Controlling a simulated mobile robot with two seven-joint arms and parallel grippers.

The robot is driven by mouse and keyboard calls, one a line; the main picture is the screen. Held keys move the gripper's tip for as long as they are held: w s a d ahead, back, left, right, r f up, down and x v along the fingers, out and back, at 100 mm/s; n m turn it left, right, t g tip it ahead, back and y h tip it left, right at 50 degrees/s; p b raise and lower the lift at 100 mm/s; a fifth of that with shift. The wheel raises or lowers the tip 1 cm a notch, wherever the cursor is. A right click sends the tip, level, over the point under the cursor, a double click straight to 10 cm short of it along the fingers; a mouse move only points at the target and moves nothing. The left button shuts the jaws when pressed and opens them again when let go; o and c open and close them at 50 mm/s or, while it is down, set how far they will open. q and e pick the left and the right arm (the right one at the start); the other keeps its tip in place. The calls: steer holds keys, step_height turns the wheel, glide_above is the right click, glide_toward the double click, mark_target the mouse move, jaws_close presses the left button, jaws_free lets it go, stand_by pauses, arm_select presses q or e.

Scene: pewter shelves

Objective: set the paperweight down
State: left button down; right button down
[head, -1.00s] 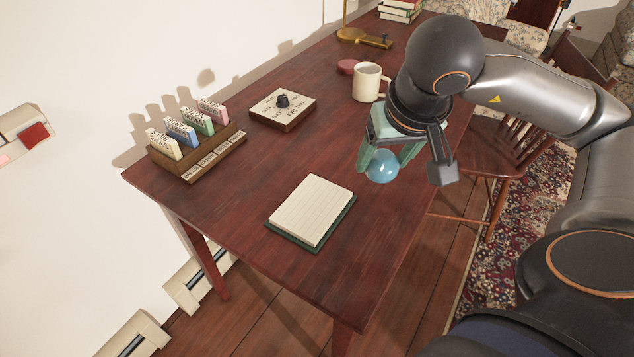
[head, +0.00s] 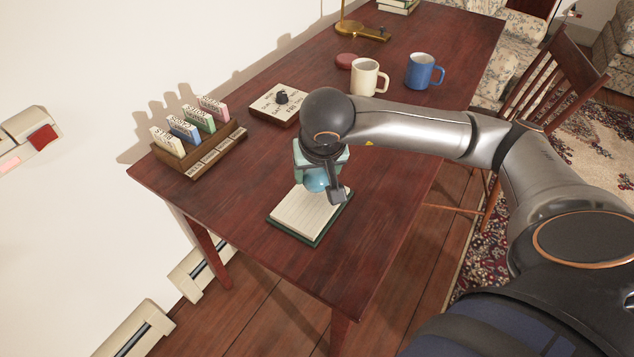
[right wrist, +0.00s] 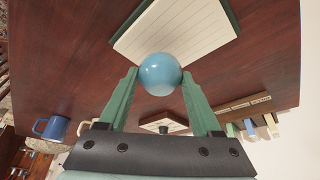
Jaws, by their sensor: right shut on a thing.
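The paperweight is a glossy blue ball (head: 317,181). My right gripper (head: 318,176) is shut on it in the head view, over the far part of the lined notepad (head: 302,218). The notepad has a dark green backing and lies on the table. In the right wrist view the paperweight (right wrist: 160,72) sits between the two green fingertips (right wrist: 160,84), with the notepad (right wrist: 178,30) just beyond it. I cannot tell whether the ball touches the pad. My left gripper is out of view.
On the dark red table (head: 390,170) stand a card holder (head: 205,150), a square block with a black knob (head: 280,102), a cream mug (head: 366,78), a blue mug (head: 421,70) and a red disc (head: 347,61). A wooden chair (head: 560,80) stands at the right.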

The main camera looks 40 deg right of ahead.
mark_target(317, 181)
step_height(317, 181, down, 3)
steer(key=shift+r, duration=0.1)
steer(key=shift+f+b, duration=0.25)
steer(key=shift+b, duration=0.1)
steer(key=shift+c, duration=0.3)
jaws_free()
steer(key=shift+r, duration=0.15)
